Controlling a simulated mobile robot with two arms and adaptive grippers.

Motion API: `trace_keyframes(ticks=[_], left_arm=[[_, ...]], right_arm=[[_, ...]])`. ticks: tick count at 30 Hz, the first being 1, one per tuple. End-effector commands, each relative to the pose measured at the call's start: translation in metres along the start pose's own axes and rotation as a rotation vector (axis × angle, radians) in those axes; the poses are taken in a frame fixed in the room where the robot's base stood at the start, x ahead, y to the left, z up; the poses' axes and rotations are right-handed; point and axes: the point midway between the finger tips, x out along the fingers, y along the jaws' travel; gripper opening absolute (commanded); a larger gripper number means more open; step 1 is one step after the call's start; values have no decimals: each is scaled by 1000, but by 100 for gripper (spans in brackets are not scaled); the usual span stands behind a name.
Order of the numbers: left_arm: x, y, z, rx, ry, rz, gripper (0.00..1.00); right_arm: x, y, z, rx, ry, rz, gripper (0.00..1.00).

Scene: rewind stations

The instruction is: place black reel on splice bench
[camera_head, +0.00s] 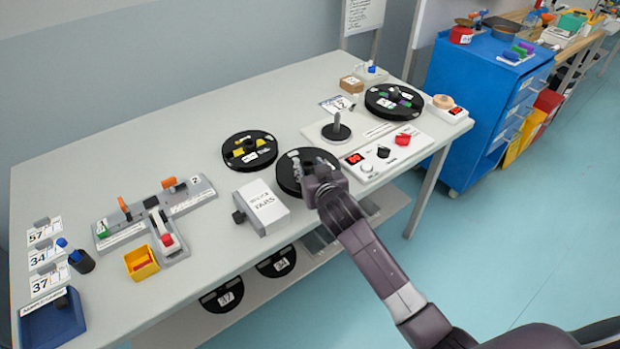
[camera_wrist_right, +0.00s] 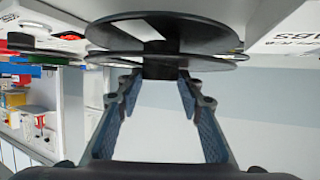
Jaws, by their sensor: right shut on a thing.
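A black reel (camera_head: 288,172) is at the front edge of the long light-grey bench (camera_head: 130,150). My right gripper (camera_head: 318,180) reaches it from the front right and covers part of it. In the right wrist view the fingers (camera_wrist_right: 160,78) are shut on the dark hub of the black reel (camera_wrist_right: 160,32), below its flanges. I cannot tell whether the reel touches the bench. A second black reel (camera_head: 250,150) with yellow inside lies flat to its left. My left gripper is out of view.
A splicing fixture (camera_head: 180,205) with orange clamps is on the left. A white labelled box (camera_head: 262,205) stands left of the held reel. A spindle plate (camera_head: 336,131) and control panel (camera_head: 385,153) are to the right. More reels (camera_head: 277,262) are below. Bare bench lies behind.

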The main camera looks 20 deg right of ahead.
Motion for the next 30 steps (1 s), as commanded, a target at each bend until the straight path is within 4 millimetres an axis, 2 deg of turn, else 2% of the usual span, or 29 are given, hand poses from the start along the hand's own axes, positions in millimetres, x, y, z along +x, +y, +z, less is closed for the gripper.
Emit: trace_keyframes(ticks=[6, 9, 21, 22, 26, 30], left_arm=[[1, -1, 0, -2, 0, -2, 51], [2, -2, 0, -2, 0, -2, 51], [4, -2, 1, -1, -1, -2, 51], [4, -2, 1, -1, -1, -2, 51], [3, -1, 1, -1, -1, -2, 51], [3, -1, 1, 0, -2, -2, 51]], right_arm=[[12, 0, 30, -2, -2, 0, 3], [15, -1, 37, 0, 0, -1, 3], [17, -1, 42, 0, 1, -1, 3], [17, 0, 42, 0, -1, -1, 36], [17, 0, 42, -1, -2, 0, 51], [17, 0, 42, -1, -2, 0, 52]])
